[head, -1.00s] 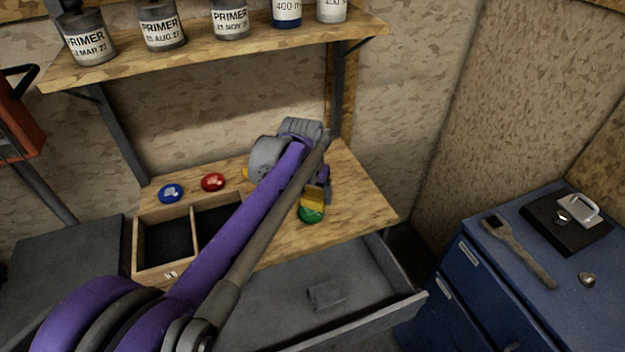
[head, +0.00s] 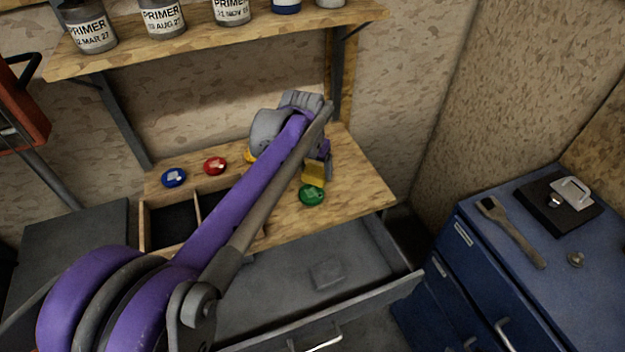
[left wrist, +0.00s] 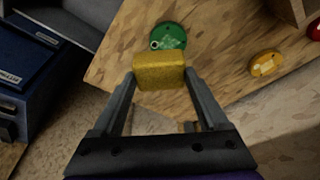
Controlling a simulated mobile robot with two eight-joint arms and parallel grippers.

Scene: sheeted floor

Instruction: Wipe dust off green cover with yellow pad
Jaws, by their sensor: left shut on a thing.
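The green cover (head: 312,195) is a round disc lying on the wooden workbench near its front right edge. It also shows in the left wrist view (left wrist: 174,36), with a pale mark and a small ring-like detail on it. My left gripper (head: 319,168) is shut on the yellow pad (left wrist: 160,72), a small block held between its two fingertips. In the head view the yellow pad (head: 314,173) is just behind the green cover. The pad overlaps the cover's near edge in the left wrist view; I cannot tell whether they touch. My right gripper is not in view.
Blue (head: 174,177), red (head: 215,165) and yellow-orange (left wrist: 266,63) covers lie on the bench. A divided wooden box (head: 143,226) stands at left. An open grey drawer (head: 285,290) juts out below. A blue cabinet (head: 462,268) holding a brush (head: 512,232) stands at right.

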